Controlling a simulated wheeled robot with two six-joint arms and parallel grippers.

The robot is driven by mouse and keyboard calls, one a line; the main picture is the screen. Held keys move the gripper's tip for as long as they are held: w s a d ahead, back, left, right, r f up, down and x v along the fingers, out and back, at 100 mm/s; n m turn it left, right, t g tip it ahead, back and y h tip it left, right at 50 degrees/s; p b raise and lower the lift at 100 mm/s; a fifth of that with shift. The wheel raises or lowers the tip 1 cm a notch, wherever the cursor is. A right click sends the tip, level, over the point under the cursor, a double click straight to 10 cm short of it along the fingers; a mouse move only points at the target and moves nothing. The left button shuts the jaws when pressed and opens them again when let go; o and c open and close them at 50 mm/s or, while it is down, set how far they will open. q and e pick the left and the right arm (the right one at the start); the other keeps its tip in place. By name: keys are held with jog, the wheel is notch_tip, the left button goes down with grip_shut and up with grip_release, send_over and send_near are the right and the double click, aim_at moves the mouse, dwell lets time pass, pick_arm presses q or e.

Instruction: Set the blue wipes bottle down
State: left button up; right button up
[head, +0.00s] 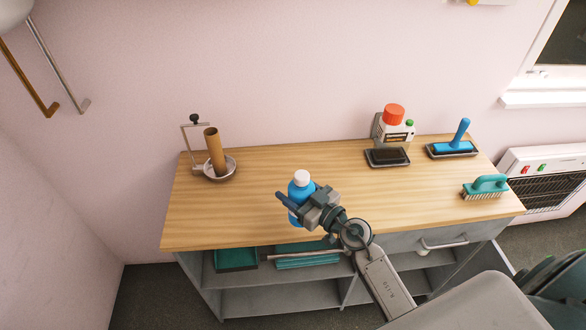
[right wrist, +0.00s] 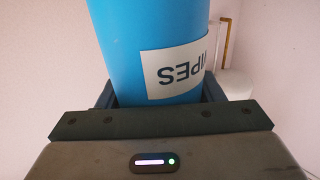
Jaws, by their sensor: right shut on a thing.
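The blue wipes bottle (head: 302,187) has a white cap and stands upright over the front left-middle part of the wooden tabletop (head: 255,212) in the head view. My right gripper (head: 297,203) is shut on it from the front right. In the right wrist view the blue bottle (right wrist: 130,50) fills the space between the fingers, with its white label reading upside down. My left gripper is not in view.
A bowl (head: 228,172) with a brown tube (head: 214,150) stands at the back left. A red-capped container (head: 394,125), a dark tray (head: 388,158), a blue-handled tool (head: 460,138) and a teal brush (head: 486,187) are at the right. The tabletop around the bottle is clear.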

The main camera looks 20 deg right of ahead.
jog(key=w+a+f+b, duration=0.1)
jog(key=w+f, duration=0.1)
jog(key=w, duration=0.4)
jog(key=w+a+f+b, duration=0.1)
jog(key=w+a+f, duration=0.1)
jog(key=w, duration=0.4)
jog(key=shift+w+a+f, duration=0.3)
jog(key=shift+f, duration=0.05)
jog(key=shift+s, duration=0.1)
jog(key=shift+f, duration=0.1)
jog(key=o, duration=1.2)
